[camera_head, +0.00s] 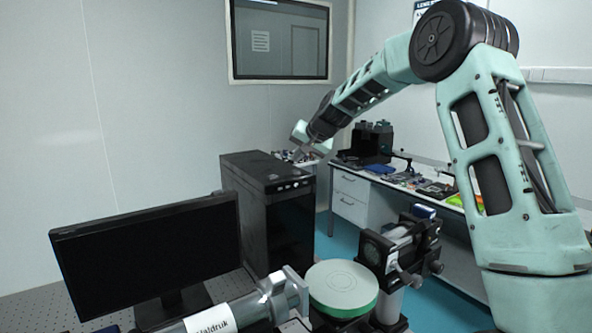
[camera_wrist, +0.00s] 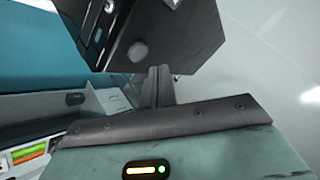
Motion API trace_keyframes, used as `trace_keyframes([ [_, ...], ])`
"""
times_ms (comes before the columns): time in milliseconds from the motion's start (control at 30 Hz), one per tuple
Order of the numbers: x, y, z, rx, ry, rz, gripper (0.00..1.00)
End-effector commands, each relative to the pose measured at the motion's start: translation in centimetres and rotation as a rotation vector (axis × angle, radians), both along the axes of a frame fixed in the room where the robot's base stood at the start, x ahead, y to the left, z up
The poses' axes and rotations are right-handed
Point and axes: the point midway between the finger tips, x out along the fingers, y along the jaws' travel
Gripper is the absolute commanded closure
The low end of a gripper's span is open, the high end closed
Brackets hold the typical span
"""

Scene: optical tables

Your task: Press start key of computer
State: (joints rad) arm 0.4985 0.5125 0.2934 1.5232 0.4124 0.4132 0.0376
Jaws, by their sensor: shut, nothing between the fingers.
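The computer (camera_head: 262,205) is a black tower standing behind and to the right of the monitor in the head view. Small pale keys (camera_head: 286,187) show along its top front edge; I cannot tell which is the start key. In the wrist view the tower (camera_wrist: 195,35) fills the upper part, with a round grey button (camera_wrist: 137,50) on its face. My gripper (camera_head: 298,157) is above the tower's top near its right side. In the wrist view my gripper (camera_wrist: 159,70) is shut and empty, its tips close to the tower, just right of the round button. Contact cannot be told.
A black monitor (camera_head: 150,250) stands at the front left. A white bench (camera_head: 352,205) with equipment is behind. Blue floor lies between.

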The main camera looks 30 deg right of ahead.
Motion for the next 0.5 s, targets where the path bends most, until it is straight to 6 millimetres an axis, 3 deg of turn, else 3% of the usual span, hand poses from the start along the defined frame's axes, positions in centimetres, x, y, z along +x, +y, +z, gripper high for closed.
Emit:
trace_keyframes([
  [300,0.0,0.0,3.5,-0.001,-0.002,0.001,1.00],
  [500,0.0,0.0,3.9,-0.001,0.000,0.001,1.00],
])
